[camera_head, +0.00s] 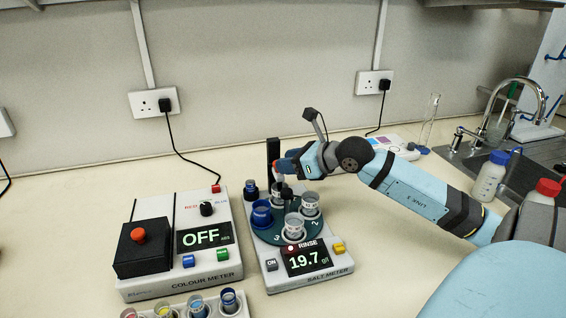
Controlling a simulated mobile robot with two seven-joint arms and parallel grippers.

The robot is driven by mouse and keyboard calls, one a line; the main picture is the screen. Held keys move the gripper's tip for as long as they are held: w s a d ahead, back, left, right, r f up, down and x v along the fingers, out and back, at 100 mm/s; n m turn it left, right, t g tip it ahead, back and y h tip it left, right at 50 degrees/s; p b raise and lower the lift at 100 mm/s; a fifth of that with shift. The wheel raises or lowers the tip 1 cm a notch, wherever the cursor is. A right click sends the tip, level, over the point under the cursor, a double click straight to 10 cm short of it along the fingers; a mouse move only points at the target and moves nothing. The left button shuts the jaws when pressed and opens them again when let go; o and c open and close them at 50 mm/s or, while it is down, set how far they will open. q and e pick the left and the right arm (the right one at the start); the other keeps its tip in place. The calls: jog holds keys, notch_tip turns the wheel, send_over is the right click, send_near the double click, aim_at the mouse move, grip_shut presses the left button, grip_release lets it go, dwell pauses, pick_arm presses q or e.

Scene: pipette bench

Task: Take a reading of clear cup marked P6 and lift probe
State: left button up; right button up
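The salt meter (319,283) stands at the centre of the bench, and its display (305,262) reads 19.7. A red light and the word RINSE show just above the display. On its dark round turntable (268,238) stand clear cups, one at the front (293,229) and one at the right (311,206), with a blue cup (261,213) at the left. Another cup behind is partly hidden. No P6 mark is legible. My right gripper (287,166) is by the black post (272,153), above the back cups; its fingers and the probe tip are too small to make out. My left gripper is out of view.
The colour meter (180,282), reading OFF, stands to the left with a black box on it. A rack of coloured vials (185,309) is at the front edge. Bottles (489,178) and a sink lie at the right. Bench left of the colour meter is clear.

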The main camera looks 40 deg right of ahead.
jog(key=shift+x, duration=0.95)
grip_shut()
jog(key=shift+r+p, duration=0.85)
jog(key=shift+r, duration=2)
grip_release()
jog(key=shift+s, duration=0.15)
jog(key=v, duration=1.3)
jog(key=shift+s+r+b, duration=0.25)
jog(key=shift+b, duration=0.05)
